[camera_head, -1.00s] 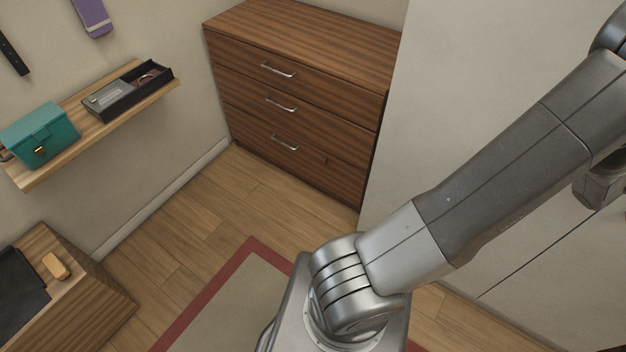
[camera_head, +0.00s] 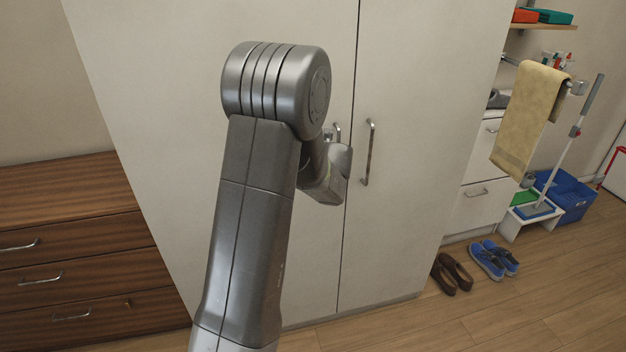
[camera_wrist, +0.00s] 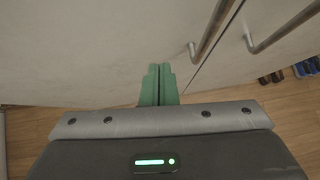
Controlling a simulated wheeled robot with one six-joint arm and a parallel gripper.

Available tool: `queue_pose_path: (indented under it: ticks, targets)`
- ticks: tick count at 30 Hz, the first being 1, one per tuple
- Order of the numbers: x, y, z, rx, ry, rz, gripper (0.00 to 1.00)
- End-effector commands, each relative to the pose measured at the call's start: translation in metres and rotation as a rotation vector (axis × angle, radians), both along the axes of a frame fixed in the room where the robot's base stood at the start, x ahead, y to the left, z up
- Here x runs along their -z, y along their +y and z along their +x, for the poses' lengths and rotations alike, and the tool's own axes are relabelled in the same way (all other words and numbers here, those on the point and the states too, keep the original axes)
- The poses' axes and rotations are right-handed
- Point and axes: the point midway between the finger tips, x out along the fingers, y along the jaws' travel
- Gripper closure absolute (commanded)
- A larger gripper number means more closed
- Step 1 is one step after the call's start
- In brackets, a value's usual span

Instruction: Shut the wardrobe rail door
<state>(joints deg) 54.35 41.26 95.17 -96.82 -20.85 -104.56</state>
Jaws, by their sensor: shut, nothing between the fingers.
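The white wardrobe has a left door (camera_head: 200,130) and a right door (camera_head: 420,130), each with a metal bar handle by the centre seam. The doors look flush or nearly so, with a thin dark seam between them. I cannot tell which one is the rail door. My gripper (camera_wrist: 159,82) shows green fingers, shut and empty, in front of the left door in the wrist view. The left handle (camera_wrist: 214,32) and right handle (camera_wrist: 282,30) are to the right of the fingers. In the head view my arm hides part of the left door and the fingertips.
A brown chest of drawers (camera_head: 70,240) stands left of the wardrobe. Brown shoes (camera_head: 453,273) and blue shoes (camera_head: 493,260) lie on the floor at the right. Beyond are a yellow towel (camera_head: 528,118), a mop (camera_head: 575,135) and a blue bin (camera_head: 566,196). The floor at front right is clear.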

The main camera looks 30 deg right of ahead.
Motion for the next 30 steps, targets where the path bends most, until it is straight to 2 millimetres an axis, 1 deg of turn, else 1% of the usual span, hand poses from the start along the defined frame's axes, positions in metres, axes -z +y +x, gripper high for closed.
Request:
queue_pose_path:
  ticks: [1, 10, 15, 20, 30]
  targets:
    - [-0.007, 0.002, -0.005, 0.0, 0.001, -0.001, 1.0]
    - [-0.041, 0.012, -0.039, 0.002, 0.001, 0.0, 1.0]
    - [-0.054, 0.017, -0.053, 0.001, 0.002, 0.0, 1.0]
    - [-0.058, 0.019, -0.057, -0.001, 0.002, 0.002, 1.0]
    - [-0.057, 0.019, -0.057, -0.001, 0.003, 0.002, 1.0]
